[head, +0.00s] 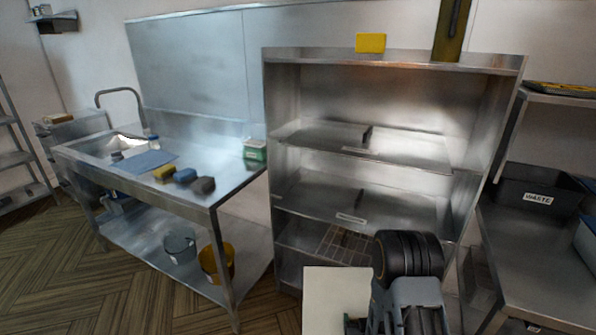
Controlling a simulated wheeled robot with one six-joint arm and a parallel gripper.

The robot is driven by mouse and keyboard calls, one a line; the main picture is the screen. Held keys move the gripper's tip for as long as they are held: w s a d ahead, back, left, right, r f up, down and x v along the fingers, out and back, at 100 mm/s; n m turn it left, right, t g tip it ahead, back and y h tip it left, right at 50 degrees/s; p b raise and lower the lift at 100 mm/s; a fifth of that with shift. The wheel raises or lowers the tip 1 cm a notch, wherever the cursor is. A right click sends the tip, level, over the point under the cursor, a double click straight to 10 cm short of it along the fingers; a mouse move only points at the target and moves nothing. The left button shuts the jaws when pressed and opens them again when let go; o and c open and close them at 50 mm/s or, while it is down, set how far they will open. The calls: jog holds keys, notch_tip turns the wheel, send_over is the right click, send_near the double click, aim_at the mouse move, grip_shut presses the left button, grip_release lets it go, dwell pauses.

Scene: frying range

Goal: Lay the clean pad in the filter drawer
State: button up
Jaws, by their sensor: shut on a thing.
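A flat cream-white pad (334,292) shows at the bottom centre of the head view, cut off by the lower edge. My gripper (354,324) is at its lower right, shut on the pad; its fingers are mostly hidden by the pad and the frame edge. The pad is in front of the lower part of a steel cabinet (269,110) with open shelves. A wire rack (338,245) lies low in this cabinet, behind the pad. I cannot make out which part is the filter drawer; my arm and the pad hide some of the low front.
Floor at left is clear.

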jog(key=r+p, duration=0.2)
jog(key=a+r+p, duration=0.1)
jog(key=r+p, duration=0.1)
jog(key=r, duration=0.1)
jog(key=shift+s+a+r, duration=0.15)
jog(key=shift+a+r, duration=0.05)
jog(key=shift+r, duration=0.1)
jog(key=shift+a, duration=0.2)
dwell(0.3)
